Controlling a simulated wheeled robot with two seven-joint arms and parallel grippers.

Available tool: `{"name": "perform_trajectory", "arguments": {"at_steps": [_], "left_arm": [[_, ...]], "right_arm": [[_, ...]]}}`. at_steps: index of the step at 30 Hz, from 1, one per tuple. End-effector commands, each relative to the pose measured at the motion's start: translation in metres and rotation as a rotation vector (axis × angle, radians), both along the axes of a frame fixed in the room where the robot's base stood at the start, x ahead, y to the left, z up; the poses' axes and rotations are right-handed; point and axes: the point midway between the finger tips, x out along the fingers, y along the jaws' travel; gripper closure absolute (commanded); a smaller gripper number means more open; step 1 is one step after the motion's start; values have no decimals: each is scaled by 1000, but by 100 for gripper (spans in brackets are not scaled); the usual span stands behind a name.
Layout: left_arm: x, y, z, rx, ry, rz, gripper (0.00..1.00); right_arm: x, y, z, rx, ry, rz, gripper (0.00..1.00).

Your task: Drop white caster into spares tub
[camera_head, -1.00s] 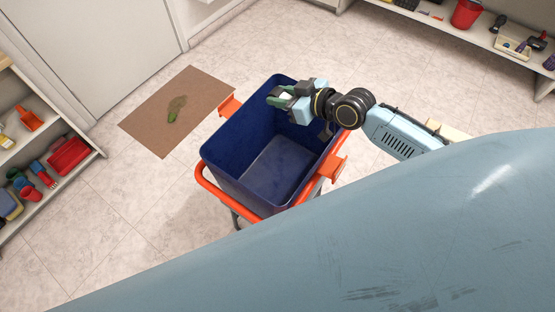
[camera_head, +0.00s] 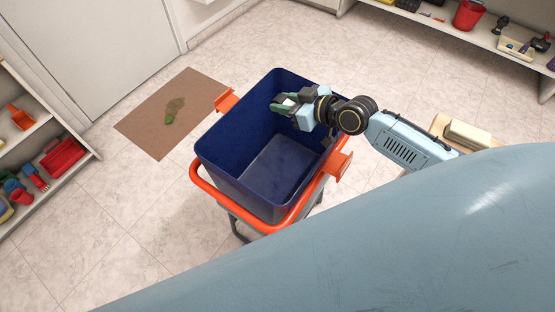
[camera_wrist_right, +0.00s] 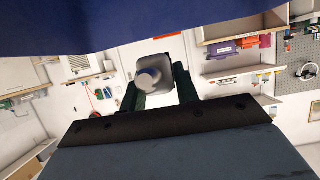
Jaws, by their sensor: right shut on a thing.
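The spares tub (camera_head: 222,162) is a deep dark blue bin on an orange-railed stand in the middle of the head view. Its visible floor is bare. My right gripper (camera_head: 284,103) is inside the tub's outline, near its far right wall, apparently at or just below rim height. It is shut on a small whitish caster (camera_head: 289,99). In the right wrist view the caster (camera_wrist_right: 150,76) shows as a pale block with a round end between the dark green fingers. The blue tub wall (camera_wrist_right: 60,25) fills the top of that view. My left gripper is not in view.
A brown mat (camera_head: 165,112) with a green-brown stain lies left of the tub. Shelves with a red bin (camera_head: 62,157) stand at the left, and a shelf with a red bucket (camera_head: 468,14) at the upper right. Orange brackets (camera_head: 340,168) stick out from the tub's stand.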

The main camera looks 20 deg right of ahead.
Motion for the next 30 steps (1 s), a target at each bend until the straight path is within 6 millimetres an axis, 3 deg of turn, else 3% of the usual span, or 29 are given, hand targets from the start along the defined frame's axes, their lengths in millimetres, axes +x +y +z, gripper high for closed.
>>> {"name": "perform_trajectory", "arguments": {"at_steps": [5, 6, 11, 22, 30], "left_arm": [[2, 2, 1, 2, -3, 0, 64], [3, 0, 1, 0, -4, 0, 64], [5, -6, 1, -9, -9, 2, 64], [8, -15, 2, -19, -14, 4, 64], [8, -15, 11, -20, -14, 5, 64]], "right_arm": [[0, 0, 1, 1, -1, 0, 93], [0, 0, 1, 1, -1, 0, 66], [0, 0, 1, -1, 0, 0, 45], [-5, -3, 2, -3, 1, 0, 44], [-43, -25, 20, -6, 5, 2, 44]]}}
